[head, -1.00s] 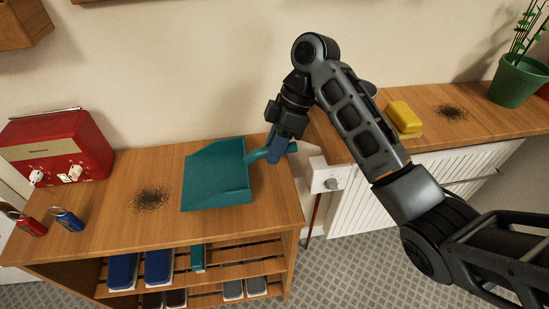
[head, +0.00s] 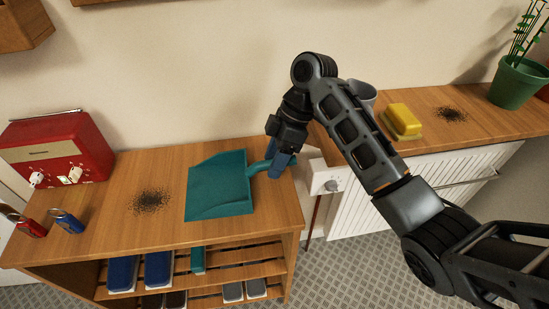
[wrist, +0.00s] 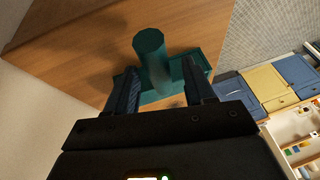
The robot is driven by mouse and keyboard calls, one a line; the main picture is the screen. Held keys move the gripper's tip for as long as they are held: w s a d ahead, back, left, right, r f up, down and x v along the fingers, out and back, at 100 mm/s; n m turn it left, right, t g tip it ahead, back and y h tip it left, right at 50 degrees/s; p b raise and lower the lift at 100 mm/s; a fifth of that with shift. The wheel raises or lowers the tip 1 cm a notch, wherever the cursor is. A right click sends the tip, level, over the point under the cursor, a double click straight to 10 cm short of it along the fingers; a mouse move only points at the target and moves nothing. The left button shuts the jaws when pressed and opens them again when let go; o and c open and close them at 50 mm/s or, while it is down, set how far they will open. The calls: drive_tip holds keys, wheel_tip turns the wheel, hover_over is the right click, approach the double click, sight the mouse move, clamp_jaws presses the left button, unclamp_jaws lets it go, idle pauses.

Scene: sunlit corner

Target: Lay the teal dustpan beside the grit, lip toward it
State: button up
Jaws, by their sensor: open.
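The teal dustpan (head: 218,190) lies on the wooden shelf-unit top, right of a dark grit patch (head: 151,201). Its wide lip faces left toward that grit, with a short strip of bare wood between them. Its handle points right. My gripper (head: 279,165) is low over the handle end. In the wrist view, the open fingers (wrist: 160,90) stand either side of the teal handle (wrist: 152,62), and the pan lies partly hidden behind them. A second grit patch (head: 452,114) is on the sill at the right.
A red radio (head: 58,150) and two padlocks, red (head: 30,226) and blue (head: 68,222), stand on the left. A yellow butter dish (head: 402,121), a grey cup (head: 362,92) and a potted plant (head: 518,82) stand on the sill. Shoes fill the shelves below.

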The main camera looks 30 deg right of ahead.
drive_tip(key=p+v, duration=0.2)
drive_tip(key=v, duration=0.9)
drive_tip(key=shift+d+r, duration=0.2)
drive_tip(key=shift+r, duration=0.15)
